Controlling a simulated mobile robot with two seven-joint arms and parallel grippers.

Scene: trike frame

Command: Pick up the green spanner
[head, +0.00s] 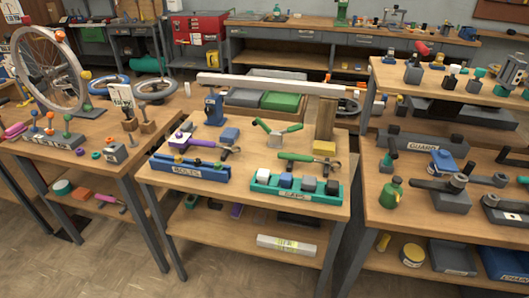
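The green spanner (297,157) has a green handle and a dark grey head at its right end. It lies on the middle table (240,200), behind the green tray (262,188) of small blocks and in front of a green-handled tool with a light grey part (291,128). A similar purple-handled spanner (198,142) lies to its left. Neither of my grippers shows in the head view.
A blue box marked BOLTS (188,173) stands front left on the middle table. A wooden post (325,119) and a yellow block (324,148) stand behind the spanner's head. A long pale beam (265,85) spans the back. Crowded tables flank both sides.

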